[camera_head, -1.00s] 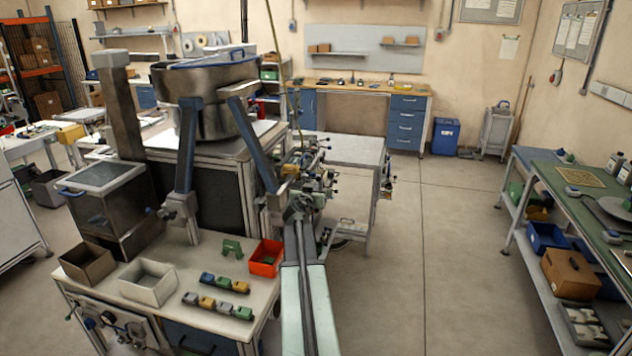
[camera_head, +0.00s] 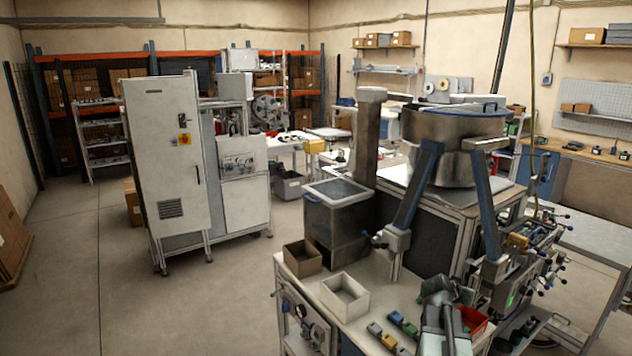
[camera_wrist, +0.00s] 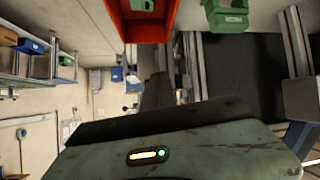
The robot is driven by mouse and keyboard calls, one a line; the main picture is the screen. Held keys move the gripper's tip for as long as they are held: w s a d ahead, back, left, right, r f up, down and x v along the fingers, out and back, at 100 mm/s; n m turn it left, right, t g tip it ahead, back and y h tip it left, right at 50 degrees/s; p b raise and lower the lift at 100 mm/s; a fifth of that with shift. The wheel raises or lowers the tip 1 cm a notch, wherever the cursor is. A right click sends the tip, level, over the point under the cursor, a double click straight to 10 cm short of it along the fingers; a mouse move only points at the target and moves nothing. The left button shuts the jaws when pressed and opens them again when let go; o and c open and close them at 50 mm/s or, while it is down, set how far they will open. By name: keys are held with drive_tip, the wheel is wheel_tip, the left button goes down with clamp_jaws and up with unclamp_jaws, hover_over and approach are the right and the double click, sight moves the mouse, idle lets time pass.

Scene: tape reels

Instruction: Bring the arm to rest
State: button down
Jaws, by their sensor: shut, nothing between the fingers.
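My arm (camera_head: 447,328) comes up from the lower right edge of the head view. My gripper (camera_head: 441,287) is at its far end, over the bench area beside the red bin (camera_head: 473,321). In the wrist view my gripper (camera_wrist: 156,98) shows as dark jaws in front of a worn grey-green housing with a small lit indicator. The jaws are shut and hold nothing. The red bin (camera_wrist: 150,22) and a green part (camera_wrist: 226,14) are at the top of that view, apart from the jaws. The arm hides part of the bench in the head view.
The white bench (camera_head: 378,303) carries a brown bin (camera_head: 302,258), a white bin (camera_head: 345,295) and several small coloured blocks (camera_head: 389,341). A metal bowl machine (camera_head: 455,135) stands behind it. A white cabinet (camera_head: 167,155) stands left. The floor (camera_head: 110,310) at the front left is clear.

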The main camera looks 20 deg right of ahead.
drive_tip(key=w+a+f+n+y, duration=0.1)
drive_tip(key=a, duration=0.4)
drive_tip(key=w+a+f+n+y, duration=0.1)
drive_tip(key=a+f, duration=0.1)
drive_tip(key=a, duration=0.3)
drive_tip(key=a+f+y, duration=0.1)
drive_tip(key=a+f, duration=0.1)
drive_tip(key=a, duration=0.3)
drive_tip(key=shift+w+f+n+g, duration=0.1)
drive_tip(key=shift+w+n+g, duration=0.2)
drive_tip(key=shift+w+n, duration=0.1)
drive_tip(key=a+f+n+y, duration=0.1)
drive_tip(key=a, duration=0.4)
drive_tip(key=a+f+n+y, duration=0.1)
drive_tip(key=a, duration=0.3)
drive_tip(key=a+f+n+g+y, duration=0.1)
drive_tip(key=a, duration=0.4)
drive_tip(key=shift+s+a+f+y, duration=0.2)
drive_tip(key=shift+a+f+y, duration=0.1)
drive_tip(key=shift+a, duration=0.05)
drive_tip(key=s+a+f+n+g+y, duration=0.1)
drive_tip(key=s+a+n+y, duration=0.1)
drive_tip(key=a, duration=0.8)
drive_tip(key=s+a+f+n+g+y, duration=0.1)
drive_tip(key=s+a+n+g, duration=0.1)
drive_tip(key=a, duration=0.8)
drive_tip(key=shift+s+n+y, duration=0.4)
drive_tip(key=shift+s+n, duration=0.4)
drive_tip(key=shift+s, duration=0.4)
drive_tip(key=shift+d, duration=0.1)
